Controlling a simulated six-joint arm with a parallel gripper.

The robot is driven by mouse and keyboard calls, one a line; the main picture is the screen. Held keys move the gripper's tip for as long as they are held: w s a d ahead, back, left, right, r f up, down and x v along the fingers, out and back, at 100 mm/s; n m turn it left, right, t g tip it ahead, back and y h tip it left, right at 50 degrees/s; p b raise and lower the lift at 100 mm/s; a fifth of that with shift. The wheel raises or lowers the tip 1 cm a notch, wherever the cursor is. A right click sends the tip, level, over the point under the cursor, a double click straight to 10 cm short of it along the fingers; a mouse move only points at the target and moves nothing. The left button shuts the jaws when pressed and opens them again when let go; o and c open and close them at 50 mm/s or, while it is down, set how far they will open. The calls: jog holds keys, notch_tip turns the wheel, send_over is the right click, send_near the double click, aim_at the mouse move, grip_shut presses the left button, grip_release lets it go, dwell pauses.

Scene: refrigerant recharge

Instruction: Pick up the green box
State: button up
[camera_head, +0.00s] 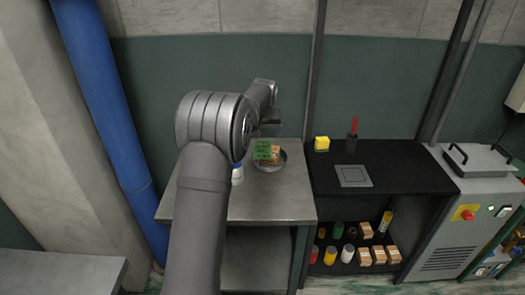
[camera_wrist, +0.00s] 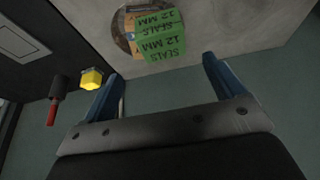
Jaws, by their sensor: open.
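The green box (camera_head: 262,150) has dark lettering and sits on or in a round metal dish (camera_head: 271,167) on the grey metal table. In the wrist view the green box (camera_wrist: 160,40) reads "SEALS 12 MM" and lies ahead of my jaws, apart from them. An orange-brown box (camera_wrist: 127,22) is beside or under it, partly hidden. My gripper (camera_wrist: 160,82) is open and empty, with blue fingers spread wide. In the head view my gripper is mostly hidden behind my arm, near the dish.
A white and blue item (camera_head: 237,174) stands on the grey table (camera_head: 280,208), partly behind my arm. On the black bench (camera_head: 410,165) to the right are a yellow block (camera_head: 321,143) and a red-handled tool (camera_head: 353,133). Cans and small boxes fill its lower shelf.

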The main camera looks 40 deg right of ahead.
aim_at(262, 145)
jog(key=x, duration=0.9)
jog(key=shift+a, duration=0.25)
jog(key=shift+c, duration=0.5)
jog(key=c, duration=1.1)
jog(key=shift+o, duration=0.2)
jog(key=shift+r, duration=0.1)
